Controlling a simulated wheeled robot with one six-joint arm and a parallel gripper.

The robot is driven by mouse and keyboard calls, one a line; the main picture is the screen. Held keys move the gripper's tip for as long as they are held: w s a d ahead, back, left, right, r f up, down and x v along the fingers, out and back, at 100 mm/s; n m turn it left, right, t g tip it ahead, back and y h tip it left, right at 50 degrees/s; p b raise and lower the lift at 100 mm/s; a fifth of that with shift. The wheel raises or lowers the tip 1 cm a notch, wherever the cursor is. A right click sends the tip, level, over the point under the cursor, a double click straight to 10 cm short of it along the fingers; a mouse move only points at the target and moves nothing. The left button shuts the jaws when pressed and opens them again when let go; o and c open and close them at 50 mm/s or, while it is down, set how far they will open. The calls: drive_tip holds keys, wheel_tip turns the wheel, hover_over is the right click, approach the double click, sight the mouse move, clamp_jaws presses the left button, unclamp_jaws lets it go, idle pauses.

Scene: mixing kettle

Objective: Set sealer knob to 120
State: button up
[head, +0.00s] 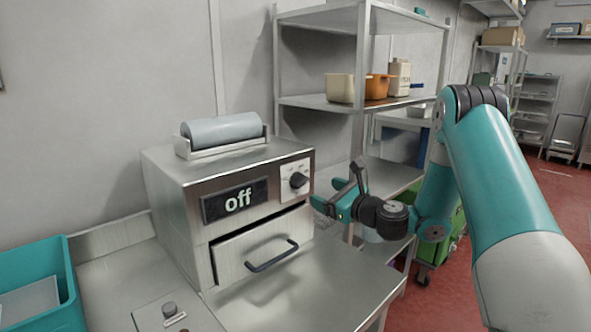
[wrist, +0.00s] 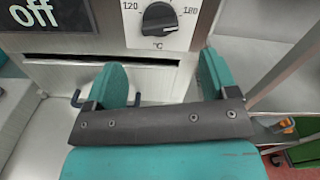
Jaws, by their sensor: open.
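The sealer (head: 180,200) is a steel box on the bench, with a display (head: 236,200) reading "off". Its black knob (head: 298,180) sits on a white plate at the upper right of the front. In the wrist view the knob (wrist: 159,17) is at the top centre, between the labels 120 on the left and 180 on the right, with °C below. My gripper (head: 335,203) is to the right of the sealer front, below knob height. In the wrist view its teal fingers (wrist: 163,82) are apart and empty, below the knob and not touching it.
A drawer with a black handle (head: 272,256) is below the display, slightly open. A grey roll (head: 221,130) lies on top of the sealer. A teal bin (head: 68,285) stands at the left. A steel shelf rack (head: 362,110) stands behind my gripper.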

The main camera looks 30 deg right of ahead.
sight(304, 184)
drive_tip(key=shift+r+p+x, duration=0.15)
drive_tip(key=shift+p+x, duration=0.8)
drive_tip(key=shift+p, duration=0.3)
drive_tip(key=shift+r+p+x, duration=0.15)
drive_tip(key=shift+p+x, duration=0.75)
drive_tip(key=shift+p, duration=0.3)
drive_tip(key=p+x, duration=0.2)
drive_tip(key=p, duration=0.5)
drive_tip(key=shift+w+a, duration=0.1)
drive_tip(key=shift+w, duration=0.15)
drive_tip(key=shift+w+a+f, duration=0.15)
drive_tip(key=shift+w+f, duration=0.2)
drive_tip(key=shift+w, duration=0.3)
drive_tip(key=shift+w+a+b, duration=0.2)
drive_tip(key=shift+w+b, duration=0.1)
drive_tip(key=shift+w, duration=0.4)
drive_tip(key=shift+c, duration=0.2)
